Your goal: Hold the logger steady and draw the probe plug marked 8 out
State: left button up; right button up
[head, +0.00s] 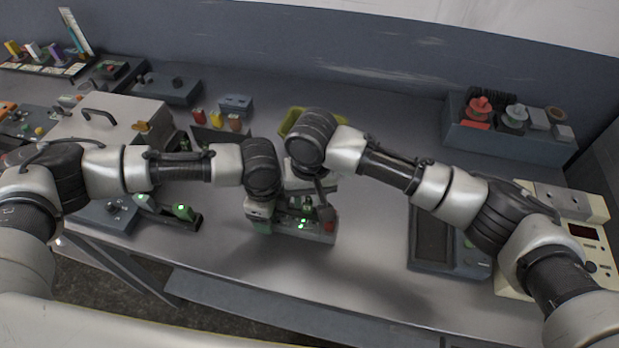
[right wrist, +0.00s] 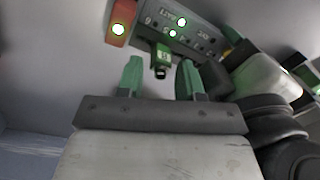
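A dark tray-like device (head: 436,240) and a cream instrument (head: 560,236) stand at right. A grey bin (head: 505,139) with spools is behind. A yellow-green container (head: 292,119) sits behind my right wrist. Green-lit units (head: 180,212) lie left.

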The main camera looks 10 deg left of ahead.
jog(key=shift+f, duration=0.9)
grip_shut()
